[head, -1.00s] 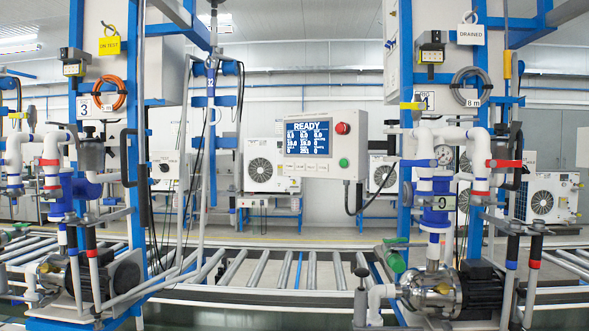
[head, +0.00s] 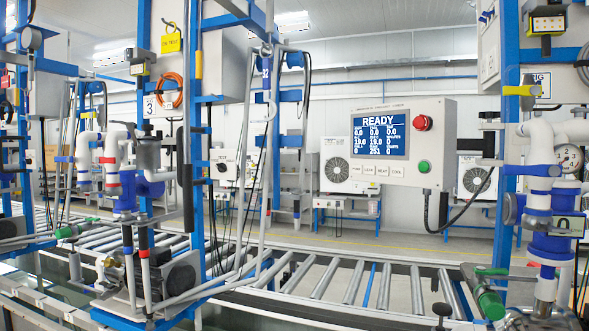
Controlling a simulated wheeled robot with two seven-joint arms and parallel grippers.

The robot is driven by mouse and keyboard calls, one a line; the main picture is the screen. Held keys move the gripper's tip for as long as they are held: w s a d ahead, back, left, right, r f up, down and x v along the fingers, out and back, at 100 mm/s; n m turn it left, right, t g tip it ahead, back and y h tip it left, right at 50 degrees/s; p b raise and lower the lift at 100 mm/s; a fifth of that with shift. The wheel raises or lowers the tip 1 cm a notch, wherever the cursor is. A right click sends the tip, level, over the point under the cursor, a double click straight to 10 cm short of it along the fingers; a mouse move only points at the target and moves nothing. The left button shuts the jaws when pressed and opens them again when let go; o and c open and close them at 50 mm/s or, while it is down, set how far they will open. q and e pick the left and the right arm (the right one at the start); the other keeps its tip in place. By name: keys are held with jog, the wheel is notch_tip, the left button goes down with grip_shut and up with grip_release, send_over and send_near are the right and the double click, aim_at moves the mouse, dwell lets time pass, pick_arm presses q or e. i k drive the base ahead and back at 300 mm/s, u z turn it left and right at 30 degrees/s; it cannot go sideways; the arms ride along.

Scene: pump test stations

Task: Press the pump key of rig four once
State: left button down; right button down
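The grey control panel (head: 437,150) stands near the middle right of the head view, between rig three and the rig on the right. Its blue screen (head: 379,137) reads READY above rows of numbers. A row of small pale keys (head: 381,168) lies under the screen. The leftmost key (head: 363,168) seems to be the pump key, but its lettering is too small to read surely. The right-hand rig (head: 510,130) carries a partly hidden number sign (head: 543,84) and is cut off by the picture edge. Neither of my grippers is in view.
A red stop button (head: 423,123) and a green button (head: 424,166) sit on the panel's right side. A black cable (head: 466,208) loops toward the right rig. Rig three (head: 195,130) stands left. A roller conveyor (head: 330,280) and green-handled valve (head: 488,298) lie below.

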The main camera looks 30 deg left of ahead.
aim_at(356, 168)
jog(key=u, duration=0.15)
jog(key=i, duration=1.1)
jog(key=z, duration=0.35)
